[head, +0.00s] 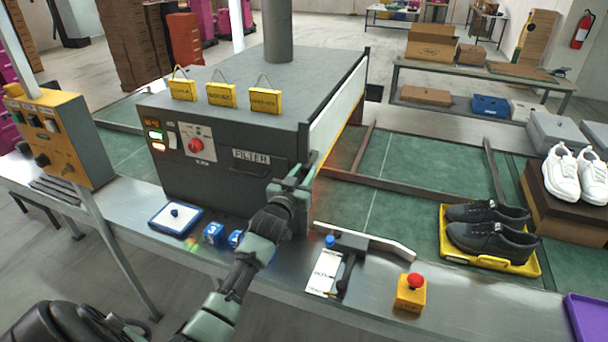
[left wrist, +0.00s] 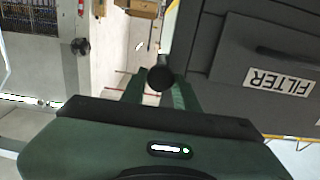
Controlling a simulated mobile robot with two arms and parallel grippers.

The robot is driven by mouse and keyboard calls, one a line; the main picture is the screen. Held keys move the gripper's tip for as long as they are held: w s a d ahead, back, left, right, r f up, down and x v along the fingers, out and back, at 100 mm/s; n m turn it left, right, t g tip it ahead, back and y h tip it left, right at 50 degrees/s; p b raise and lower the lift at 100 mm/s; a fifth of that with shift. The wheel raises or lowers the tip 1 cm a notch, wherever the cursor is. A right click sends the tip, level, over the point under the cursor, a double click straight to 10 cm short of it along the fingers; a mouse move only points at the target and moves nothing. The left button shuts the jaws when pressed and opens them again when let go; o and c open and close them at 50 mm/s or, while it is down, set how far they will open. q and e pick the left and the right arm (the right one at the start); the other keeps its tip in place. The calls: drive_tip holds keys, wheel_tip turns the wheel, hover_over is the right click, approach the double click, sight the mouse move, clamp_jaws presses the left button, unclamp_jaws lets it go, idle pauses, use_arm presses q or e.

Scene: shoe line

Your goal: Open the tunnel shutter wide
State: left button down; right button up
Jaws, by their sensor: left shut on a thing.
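The tunnel is a dark grey box (head: 225,140) on the line, with a FILTER label on its front. Its right-hand mouth has a pale shutter panel (head: 338,105), with an orange glow along the lower edge. My left gripper (head: 300,178) is at the front lower corner of that mouth, shut on a shutter handle that it mostly hides in the head view. In the left wrist view a dark round knob (left wrist: 161,78) sits between the green fingers, beside the FILTER front. My right gripper is not in view.
A yellow tray (head: 490,262) with black shoes stands on the green belt to the right. A red stop button (head: 415,281) on a yellow box, a lever plate (head: 335,270) and blue blocks (head: 214,233) line the front ledge. Three yellow tags (head: 221,95) stand on the tunnel top.

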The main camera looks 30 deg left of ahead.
use_arm(q)
drive_tip(key=shift+r, duration=0.1)
drive_tip(key=c, duration=1.1)
unclamp_jaws()
drive_tip(key=shift+s+d+f, duration=0.1)
drive_tip(key=shift+s+f, duration=0.1)
drive_tip(key=shift+s, duration=0.2)
drive_tip(key=b+v, duration=0.1)
drive_tip(key=v, duration=0.6)
drive_tip(key=shift+b, duration=0.4)
drive_tip(key=shift+r, duration=0.1)
